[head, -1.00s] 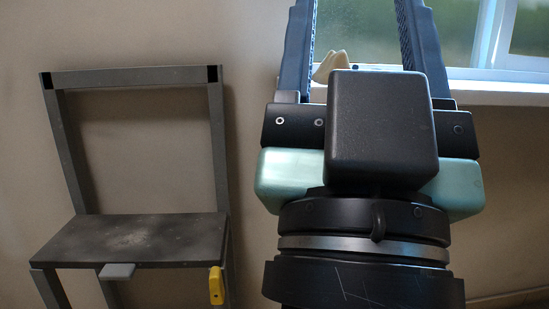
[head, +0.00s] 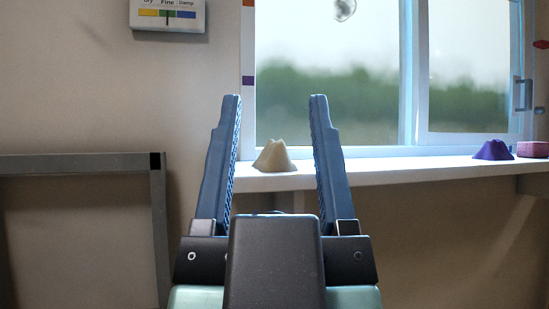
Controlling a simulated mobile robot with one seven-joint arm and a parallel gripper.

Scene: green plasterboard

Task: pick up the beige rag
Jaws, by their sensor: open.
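The beige rag (head: 274,157) is a small peaked heap on the left end of the white window sill (head: 390,172). In the head view it shows between the two blue fingers of my gripper (head: 275,100). My gripper is open and empty, with its fingers pointing up in the picture and spread to either side of the rag. I cannot tell how far the rag lies beyond the fingers. The black gripper body hides what is below.
A purple rag (head: 493,150) and a pink block (head: 533,149) sit at the right of the sill. The window (head: 350,90) stands behind the sill. A grey metal frame (head: 85,163) is at the lower left. A dial gauge (head: 167,14) hangs on the wall above.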

